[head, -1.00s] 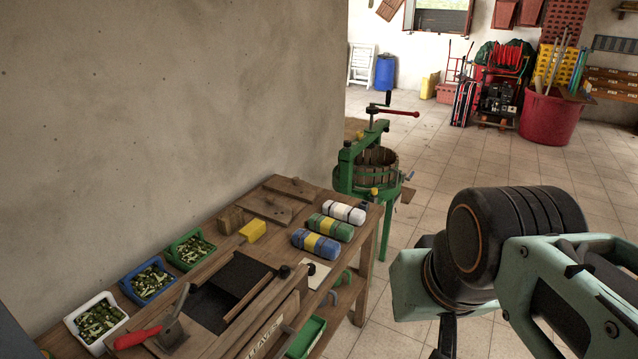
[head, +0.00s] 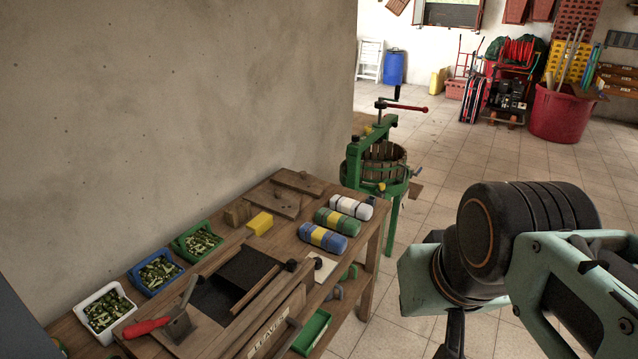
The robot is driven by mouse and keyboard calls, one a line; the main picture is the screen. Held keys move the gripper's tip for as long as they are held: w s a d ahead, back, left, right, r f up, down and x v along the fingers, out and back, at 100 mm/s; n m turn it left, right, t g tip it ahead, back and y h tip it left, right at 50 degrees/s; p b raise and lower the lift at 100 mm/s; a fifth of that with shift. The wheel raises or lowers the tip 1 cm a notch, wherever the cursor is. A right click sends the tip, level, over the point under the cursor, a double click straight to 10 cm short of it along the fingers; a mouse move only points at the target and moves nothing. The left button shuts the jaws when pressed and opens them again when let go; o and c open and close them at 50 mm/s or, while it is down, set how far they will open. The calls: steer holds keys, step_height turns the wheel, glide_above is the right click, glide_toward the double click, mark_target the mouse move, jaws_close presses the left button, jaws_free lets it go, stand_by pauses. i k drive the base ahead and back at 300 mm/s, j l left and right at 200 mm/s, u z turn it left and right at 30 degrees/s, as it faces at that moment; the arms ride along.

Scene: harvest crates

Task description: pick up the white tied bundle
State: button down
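The white tied bundle (head: 351,207) lies on the wooden workbench (head: 374,241) near its far right corner, with dark ties around it. A green tied bundle (head: 338,222) with a yellow band lies just in front of it, and a blue tied bundle (head: 322,238) with a yellow band in front of that. My arm fills the lower right of the head view, apart from the bench. My gripper's fingers are not shown; only arm links and a dark part at the bottom edge are visible.
White, blue and green crates (head: 198,242) of cut greens line the bench's wall side. A green press (head: 377,167) stands beyond the bench's far end.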

mark_target(356, 209)
steer(key=i+l+u, duration=0.2)
steer(key=i, duration=0.25)
steer(key=i+l+u, duration=0.2)
steer(key=i, duration=0.25)
steer(key=l, duration=0.1)
